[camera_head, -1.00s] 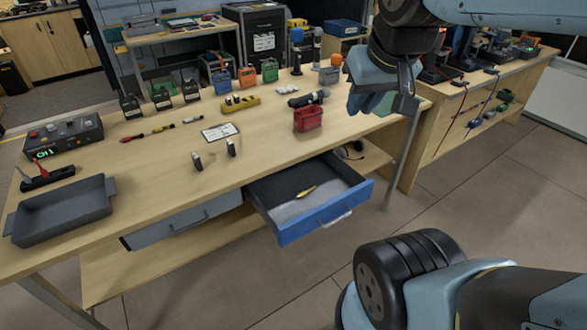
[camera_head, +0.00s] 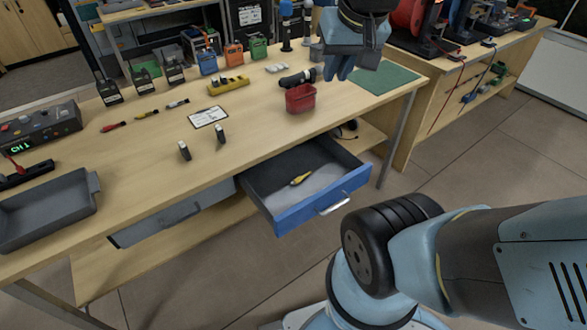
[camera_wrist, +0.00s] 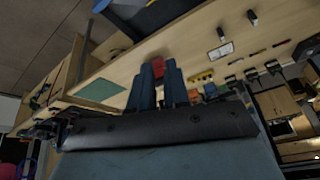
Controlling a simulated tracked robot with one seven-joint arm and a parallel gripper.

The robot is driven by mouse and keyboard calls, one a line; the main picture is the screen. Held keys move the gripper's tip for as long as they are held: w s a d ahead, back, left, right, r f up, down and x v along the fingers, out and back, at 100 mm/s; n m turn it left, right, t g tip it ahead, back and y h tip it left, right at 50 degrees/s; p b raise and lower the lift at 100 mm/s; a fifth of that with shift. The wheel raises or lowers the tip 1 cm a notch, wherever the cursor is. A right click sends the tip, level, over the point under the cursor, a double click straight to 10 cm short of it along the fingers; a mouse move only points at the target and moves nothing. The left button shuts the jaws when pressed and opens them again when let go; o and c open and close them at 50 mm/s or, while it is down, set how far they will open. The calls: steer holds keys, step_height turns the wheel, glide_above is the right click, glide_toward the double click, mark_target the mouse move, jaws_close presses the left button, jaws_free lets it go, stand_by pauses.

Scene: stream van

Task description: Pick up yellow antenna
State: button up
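A small yellow antenna-like piece with a dark end (camera_head: 300,179) lies in the open blue-fronted drawer (camera_head: 322,205). A second thin yellow piece (camera_head: 146,114) lies on the bench in a row with a red one (camera_head: 113,127) and a dark one with a pale part (camera_head: 177,104). I cannot tell for sure which is the antenna. My gripper (camera_head: 341,72) hangs over the right part of the bench, right of the red bin, well away from both yellow pieces. In the wrist view its blue fingers (camera_wrist: 158,85) are close together with nothing seen between them.
A red bin (camera_head: 300,99), a yellow block (camera_head: 228,85), and a white card (camera_head: 208,116) stand or lie on the bench. A green mat (camera_head: 385,77) covers its right corner. A grey tray (camera_head: 45,215) is at the left. The bench's front middle is mostly clear.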

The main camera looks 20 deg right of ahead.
steer(key=w+f+m+g, duration=0.2)
steer(key=w+f+m, duration=0.3)
steer(key=w, duration=0.4)
steer(key=m+g+h, duration=0.1)
steer(key=m+g, duration=0.4)
steer(key=m, duration=0.2)
glide_above(304, 175)
steer(key=w, duration=0.1)
steer(key=f, duration=3.4)
steer(key=shift+w+a, duration=0.1)
steer(key=shift+a, duration=0.3)
steer(key=shift+s+d+f, duration=0.15)
steer(key=shift+f, duration=0.7)
steer(key=shift+s+d+f, duration=0.1)
steer(key=shift+s+f, duration=0.05)
steer(key=shift+f, duration=0.75)
steer(key=shift+s+d+f, duration=0.15)
steer(key=shift+f, duration=0.7)
jaws_close()
